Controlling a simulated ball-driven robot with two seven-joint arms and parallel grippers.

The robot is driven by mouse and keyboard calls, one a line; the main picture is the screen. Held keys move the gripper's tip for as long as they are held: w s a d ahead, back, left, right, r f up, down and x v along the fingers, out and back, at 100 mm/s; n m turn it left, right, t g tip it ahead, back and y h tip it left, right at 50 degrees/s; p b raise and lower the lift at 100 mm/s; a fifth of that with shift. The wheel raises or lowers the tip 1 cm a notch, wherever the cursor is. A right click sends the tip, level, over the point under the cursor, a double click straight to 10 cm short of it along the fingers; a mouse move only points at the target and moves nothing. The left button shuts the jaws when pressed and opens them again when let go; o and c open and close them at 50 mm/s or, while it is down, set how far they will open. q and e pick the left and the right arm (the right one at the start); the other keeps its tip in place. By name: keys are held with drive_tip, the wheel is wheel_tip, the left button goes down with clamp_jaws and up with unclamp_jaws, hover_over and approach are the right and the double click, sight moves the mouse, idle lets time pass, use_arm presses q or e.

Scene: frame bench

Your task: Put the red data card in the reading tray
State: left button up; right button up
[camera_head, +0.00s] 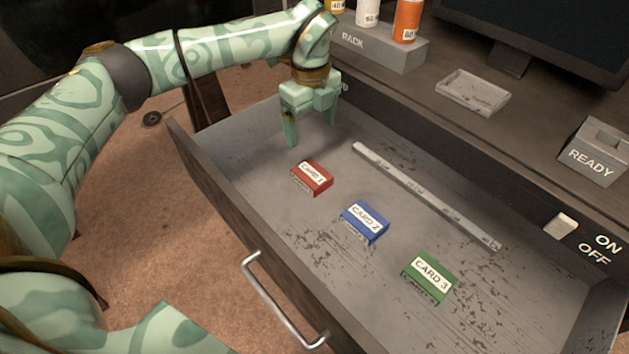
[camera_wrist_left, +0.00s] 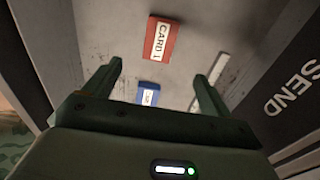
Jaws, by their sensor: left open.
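The red data card (camera_head: 311,178), labelled CARD 1, lies in the open drawer toward its left end. It also shows in the left wrist view (camera_wrist_left: 161,39), ahead of the fingers. My left gripper (camera_head: 311,137) is open and empty, above the drawer floor and just behind the red card, apart from it. Its two fingers also show in the left wrist view (camera_wrist_left: 160,85). A small pale grey tray (camera_head: 473,92), likely the reading tray, sits empty on the desk top behind the drawer. My right gripper is not in view.
A blue card (camera_head: 364,221) and a green card (camera_head: 428,277) lie in the drawer (camera_head: 235,205). A long grey bar (camera_head: 425,194) lies behind them. On the desk stand a rack (camera_head: 380,50) with bottles, a monitor (camera_head: 540,30) and a READY box (camera_head: 594,155).

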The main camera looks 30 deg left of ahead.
use_arm(q)
drive_tip(key=b, duration=0.3)
hover_over(311, 171)
wheel_tip(311, 171, down, 9)
drive_tip(key=shift+s+d+f, duration=0.1)
drive_tip(key=shift+d, duration=0.05)
wheel_tip(311, 171, down, 5)
drive_tip(key=b, duration=0.2)
drive_tip(key=shift+f+b, duration=0.1)
drive_tip(key=shift+b, duration=0.25)
drive_tip(key=shift+r, duration=0.2)
drive_tip(key=c, duration=1.2)
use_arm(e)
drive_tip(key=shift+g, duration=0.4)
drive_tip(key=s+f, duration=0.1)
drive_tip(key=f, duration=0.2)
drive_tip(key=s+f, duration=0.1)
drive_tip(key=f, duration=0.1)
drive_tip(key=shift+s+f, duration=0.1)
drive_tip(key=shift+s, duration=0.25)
